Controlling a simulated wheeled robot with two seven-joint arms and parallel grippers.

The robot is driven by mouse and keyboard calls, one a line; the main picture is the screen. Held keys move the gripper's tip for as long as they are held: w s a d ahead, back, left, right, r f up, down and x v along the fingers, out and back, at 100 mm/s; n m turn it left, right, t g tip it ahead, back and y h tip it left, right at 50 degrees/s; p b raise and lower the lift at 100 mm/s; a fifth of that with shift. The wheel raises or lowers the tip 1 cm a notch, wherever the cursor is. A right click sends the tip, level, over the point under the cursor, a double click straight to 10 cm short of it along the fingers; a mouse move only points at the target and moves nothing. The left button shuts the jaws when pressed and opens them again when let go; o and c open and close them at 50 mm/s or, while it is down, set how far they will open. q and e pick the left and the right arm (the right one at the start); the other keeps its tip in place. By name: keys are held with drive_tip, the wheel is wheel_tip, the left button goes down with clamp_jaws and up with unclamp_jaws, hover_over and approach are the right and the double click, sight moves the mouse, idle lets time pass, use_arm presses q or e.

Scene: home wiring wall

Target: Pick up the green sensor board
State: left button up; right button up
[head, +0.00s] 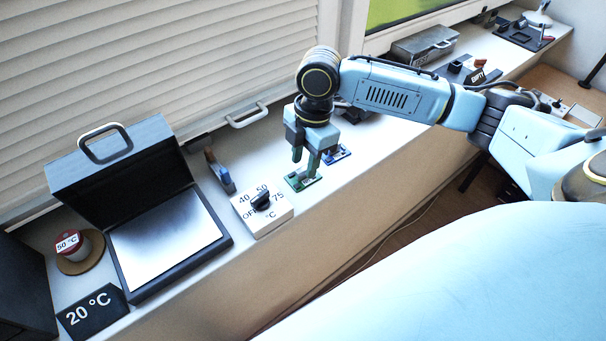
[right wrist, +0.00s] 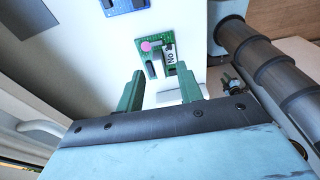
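The green sensor board (head: 306,181) lies flat on the white sill near its front edge. In the right wrist view the green sensor board (right wrist: 142,45) shows a pink dot, dark parts and a partly hidden label starting "No". My right gripper (head: 304,164) is just above the board, pointing down. In the right wrist view my right gripper (right wrist: 160,84) has its two green fingers apart with nothing between them, and the board lies beyond the tips. I cannot tell whether a fingertip touches it. My left gripper is not in view.
A blue board (head: 337,153) lies close behind the green one. A white dial block (head: 264,213) stands to the left, with an open dark case (head: 180,285) further left. A grey metal box (head: 424,46) is at the back right. The sill's front edge is close to the board.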

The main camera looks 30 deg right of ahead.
drive_tip(key=shift+a+f, duration=0.15)
drive_tip(key=shift+f, duration=0.6)
clamp_jaws()
